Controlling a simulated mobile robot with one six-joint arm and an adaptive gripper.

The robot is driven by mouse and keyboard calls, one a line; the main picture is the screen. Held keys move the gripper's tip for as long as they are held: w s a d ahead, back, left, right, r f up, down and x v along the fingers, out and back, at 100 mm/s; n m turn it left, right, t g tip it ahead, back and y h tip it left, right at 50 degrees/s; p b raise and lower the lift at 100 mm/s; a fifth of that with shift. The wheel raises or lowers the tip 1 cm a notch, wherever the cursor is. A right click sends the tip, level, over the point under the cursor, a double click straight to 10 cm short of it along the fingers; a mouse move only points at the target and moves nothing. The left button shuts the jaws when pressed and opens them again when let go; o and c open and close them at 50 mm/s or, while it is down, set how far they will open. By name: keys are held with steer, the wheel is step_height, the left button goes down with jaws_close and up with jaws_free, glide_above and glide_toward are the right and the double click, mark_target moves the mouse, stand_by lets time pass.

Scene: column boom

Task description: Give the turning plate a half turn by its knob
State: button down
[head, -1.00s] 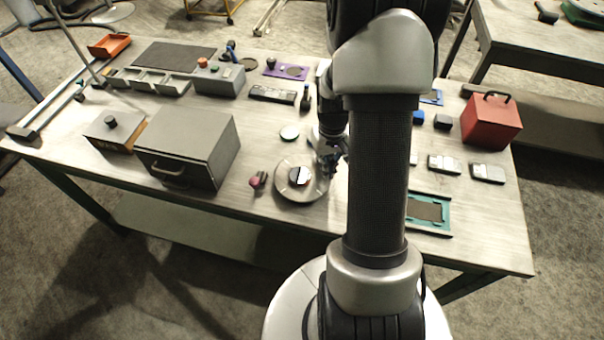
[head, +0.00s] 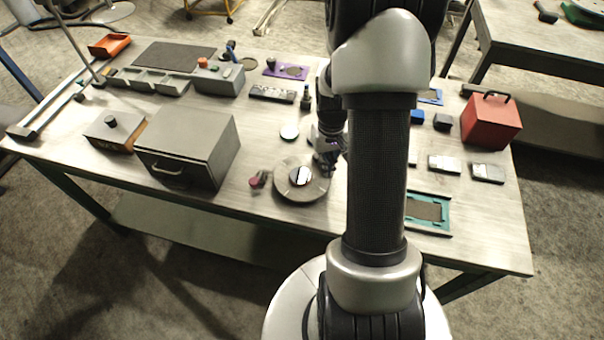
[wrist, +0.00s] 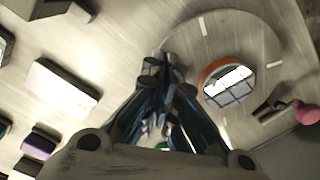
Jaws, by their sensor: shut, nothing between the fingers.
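The turning plate (head: 288,194) is a round grey disc near the table's front edge. The wrist view shows its pale rim marks (wrist: 201,26) and an orange-ringed, mirror-like disc (wrist: 228,86) at its middle. My gripper (head: 328,165) is shut and empty, at the plate's back right edge in the head view. In the wrist view its fingertips (wrist: 165,70) are together over or beside the plate's edge; contact cannot be told. A pink ball-ended piece (head: 257,180) is left of the plate, and also shows in the wrist view (wrist: 305,112).
A grey box with a handle (head: 190,145) stands left of the plate. A teal frame (head: 428,210) and a red box (head: 490,122) are to the right, beyond my arm. Bare table lies in front.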

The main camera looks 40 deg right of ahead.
steer(key=shift+s, duration=0.15)
steer(key=shift+s+a, duration=0.2)
steer(key=shift+s, duration=0.1)
step_height(320, 180, up, 9)
steer(key=p, duration=0.7)
stand_by(0.4)
